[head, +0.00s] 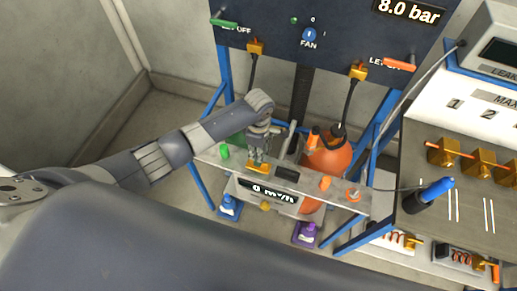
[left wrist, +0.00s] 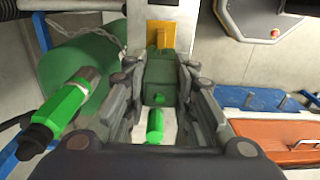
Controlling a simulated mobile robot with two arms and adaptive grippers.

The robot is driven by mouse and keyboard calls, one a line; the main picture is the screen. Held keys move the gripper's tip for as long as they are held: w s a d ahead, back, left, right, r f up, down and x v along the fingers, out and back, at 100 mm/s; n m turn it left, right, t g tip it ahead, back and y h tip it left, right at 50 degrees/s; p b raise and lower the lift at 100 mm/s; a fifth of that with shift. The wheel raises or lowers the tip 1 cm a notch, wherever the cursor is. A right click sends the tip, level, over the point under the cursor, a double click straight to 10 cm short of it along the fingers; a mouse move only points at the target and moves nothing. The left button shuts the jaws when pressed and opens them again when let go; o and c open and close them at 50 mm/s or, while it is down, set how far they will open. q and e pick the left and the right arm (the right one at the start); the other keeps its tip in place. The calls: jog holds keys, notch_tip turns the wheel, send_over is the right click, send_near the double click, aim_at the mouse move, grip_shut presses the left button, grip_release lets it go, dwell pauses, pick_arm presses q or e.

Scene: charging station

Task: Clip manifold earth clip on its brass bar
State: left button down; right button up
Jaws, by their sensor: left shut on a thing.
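My left gripper (head: 258,153) reaches down over the manifold shelf (head: 345,195) in the head view. In the left wrist view its fingers (left wrist: 158,72) are shut on a dark green block, which I take to be the earth clip (left wrist: 158,88), with a bright green stub below it. A yellow brass-coloured piece, apparently the brass bar (left wrist: 168,34), shows just beyond the clip. A yellow piece (head: 257,168) also lies right under the fingertips in the head view. The fingers hide the clip there, and I cannot tell whether clip and bar touch. My right gripper is not in view.
A green cylinder (left wrist: 75,75) and green valve fitting (left wrist: 62,112) stand close left of the gripper. An orange cylinder (head: 330,158) stands behind the shelf. Orange knobs (head: 325,183) sit to the right. A bench with a blue-handled tool (head: 436,188) is far right.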

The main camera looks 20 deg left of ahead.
pick_arm(q)
jog(key=shift+f+b, duration=0.45)
jog(key=shift+f, duration=0.5)
jog(key=c, duration=1.3)
grip_release()
jog(key=shift+o, duration=0.3)
notch_tip(320, 180, up, 12)
